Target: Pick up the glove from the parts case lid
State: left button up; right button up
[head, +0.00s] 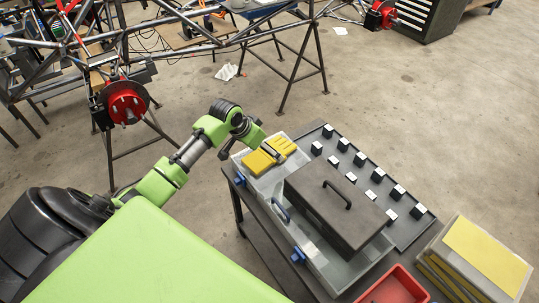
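A yellow glove (257,163) lies on the far left end of the clear parts case lid (242,158), beside a dark grey box with a handle. My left gripper (272,153) is right at the glove, over its middle, and hides part of it. The fingers look dark and small here. I cannot tell whether they are open or closed on the glove, or whether they touch it. My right gripper is not in view.
The dark grey box (335,205) stands close right of the glove. The case has blue latches (298,254). A red bin (395,288) and a yellow-topped stack (485,252) are at the lower right.

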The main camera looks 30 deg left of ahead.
pick_arm(q)
jog(key=shift+x, duration=2.65)
jog(key=shift+s, duration=0.1)
jog(key=shift+c, duration=0.3)
jog(key=c, duration=1.1)
